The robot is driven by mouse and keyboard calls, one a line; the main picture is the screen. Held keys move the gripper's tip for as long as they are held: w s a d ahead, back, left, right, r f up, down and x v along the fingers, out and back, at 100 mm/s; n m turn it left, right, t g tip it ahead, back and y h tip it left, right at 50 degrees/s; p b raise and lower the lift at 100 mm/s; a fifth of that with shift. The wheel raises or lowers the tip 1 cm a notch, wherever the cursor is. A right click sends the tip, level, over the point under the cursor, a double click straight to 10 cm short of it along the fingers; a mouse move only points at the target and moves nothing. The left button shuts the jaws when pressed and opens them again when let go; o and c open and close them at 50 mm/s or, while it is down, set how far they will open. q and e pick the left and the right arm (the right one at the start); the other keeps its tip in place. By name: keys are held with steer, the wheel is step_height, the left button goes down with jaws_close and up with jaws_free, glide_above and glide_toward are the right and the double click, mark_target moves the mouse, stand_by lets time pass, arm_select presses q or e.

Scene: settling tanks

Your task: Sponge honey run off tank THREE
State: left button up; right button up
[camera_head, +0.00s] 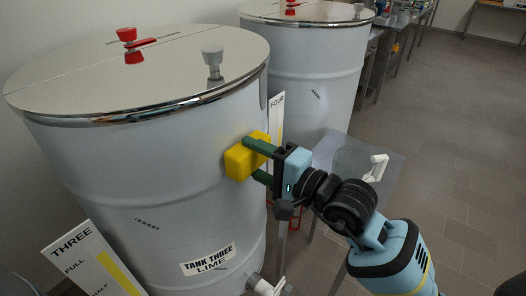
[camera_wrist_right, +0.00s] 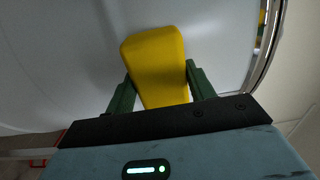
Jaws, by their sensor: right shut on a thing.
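Tank THREE (camera_head: 150,170) is a large grey-white drum with a shiny lid and a label reading "TANK THREE LIME" on its lower front. My right gripper (camera_head: 258,160) is shut on a yellow sponge (camera_head: 239,163) at the right side of the tank wall. The sponge looks to be against or very near the wall; I cannot tell which. In the right wrist view the sponge (camera_wrist_right: 155,62) sits between the green fingers, with the tank wall (camera_wrist_right: 70,50) behind it. I see no clear honey streak; the wall behind the sponge is hidden. My left gripper is not in view.
A second drum (camera_head: 310,70) stands behind, beside a FOUR gauge board (camera_head: 277,118). A THREE gauge board (camera_head: 90,262) leans at the front left. A small grey table (camera_head: 362,165) is behind my right arm. A spout (camera_head: 262,284) juts out low. Open floor lies right.

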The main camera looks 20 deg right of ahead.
mark_target(241, 173)
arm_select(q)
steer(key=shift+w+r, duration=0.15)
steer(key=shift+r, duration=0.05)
arm_select(e)
steer(key=shift+s+a, duration=0.35)
steer(key=shift+a, duration=0.1)
steer(key=shift+s+a+p, duration=0.3)
steer(key=shift+s+a, duration=0.1)
steer(key=shift+a, duration=0.05)
steer(key=shift+s+a, duration=0.3)
steer(key=shift+a, duration=0.1)
steer(key=shift+c, duration=0.4)
steer(key=shift+s+a+p, duration=0.3)
steer(key=shift+s+a, duration=0.1)
steer(key=shift+a, duration=0.2)
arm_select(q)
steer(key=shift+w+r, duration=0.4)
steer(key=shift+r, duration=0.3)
arm_select(e)
steer(key=shift+d, duration=0.15)
